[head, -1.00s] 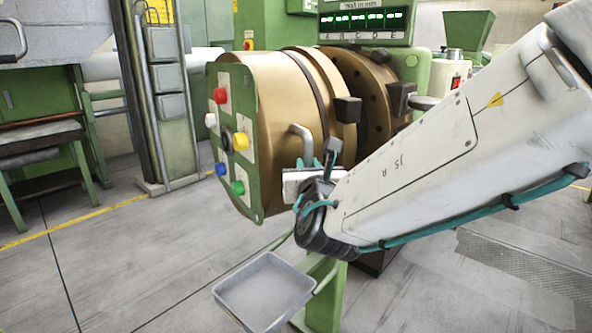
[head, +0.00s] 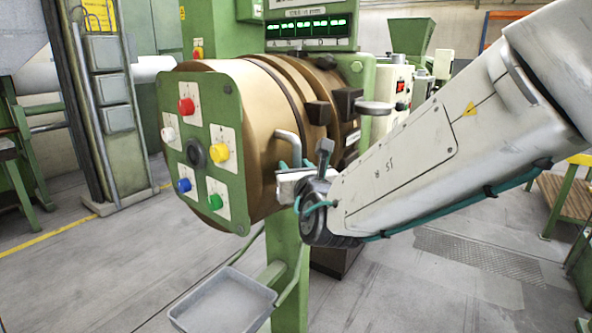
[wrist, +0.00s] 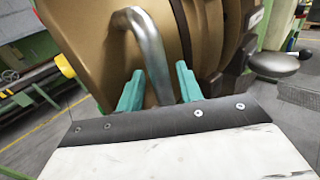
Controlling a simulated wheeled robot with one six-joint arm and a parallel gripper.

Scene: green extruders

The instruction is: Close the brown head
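The brown head (head: 262,117) is a large brass-coloured cylinder with a green front plate (head: 203,145) carrying several coloured knobs. It sits against the brown ring of the machine body (head: 343,100), with little or no gap visible between them; I cannot tell if it is fully seated. A bent metal handle (head: 288,145) stands out from its side. In the wrist view the handle (wrist: 150,50) passes between the two teal fingers of my gripper (wrist: 159,88). In the head view my wrist partly hides the fingers.
A grey tray (head: 222,303) stands below the head, near a green post (head: 290,270). A dark block (head: 318,112) and a round grey knob (head: 374,108) stick out at the joint.

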